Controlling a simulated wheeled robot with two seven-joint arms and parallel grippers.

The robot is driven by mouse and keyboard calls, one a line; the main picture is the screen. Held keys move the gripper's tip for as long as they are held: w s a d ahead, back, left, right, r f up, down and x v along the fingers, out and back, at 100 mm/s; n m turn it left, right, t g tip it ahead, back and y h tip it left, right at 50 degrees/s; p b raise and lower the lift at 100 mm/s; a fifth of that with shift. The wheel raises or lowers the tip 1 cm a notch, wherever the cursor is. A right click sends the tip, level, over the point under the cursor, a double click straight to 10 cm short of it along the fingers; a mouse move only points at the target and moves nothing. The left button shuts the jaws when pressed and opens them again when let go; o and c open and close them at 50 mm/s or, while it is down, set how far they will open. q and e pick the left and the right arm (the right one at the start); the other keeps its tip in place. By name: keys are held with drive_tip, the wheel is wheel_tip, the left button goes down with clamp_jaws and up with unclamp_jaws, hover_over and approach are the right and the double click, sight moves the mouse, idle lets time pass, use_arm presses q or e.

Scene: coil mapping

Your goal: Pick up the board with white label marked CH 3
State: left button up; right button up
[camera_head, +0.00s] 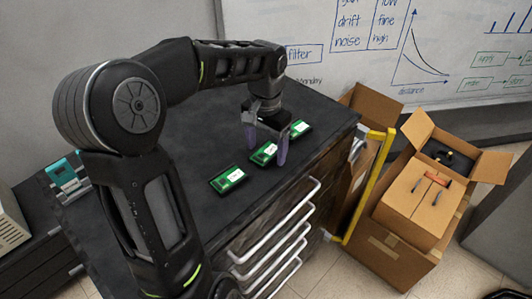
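Three green boards with white labels lie in a row on the dark cabinet top (165,150): a near-left board (227,179), a middle board (264,153) and a far-right board (299,129). The label marks are too small to read, so I cannot tell which is CH 3. My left gripper (267,156) points down at the middle board. Its two purple-grey fingers are apart, one on each side of that board in the picture, with nothing seen held. I cannot tell whether they touch it. My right gripper is not in view.
A teal device (64,174) stands at the cabinet's left edge. Drawers with pale handles (275,235) are on the front. A yellow rail (366,185) and open cardboard boxes (415,205) stand to the right. A whiteboard (420,50) is behind. The cabinet top around the boards is clear.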

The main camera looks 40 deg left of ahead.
sight(266, 151)
use_arm(q)
drive_tip(key=c, duration=1.3)
drive_tip(key=shift+c, duration=0.2)
drive_tip(key=shift+r, duration=0.6)
wheel_tip(266, 151, up, 6)
drive_tip(key=shift+r+b, duration=0.2)
drive_tip(key=shift+b, duration=0.4)
wheel_tip(266, 151, up, 3)
drive_tip(key=shift+f+p, duration=0.2)
drive_tip(key=shift+p, duration=1)
drive_tip(key=shift+f, duration=0.1)
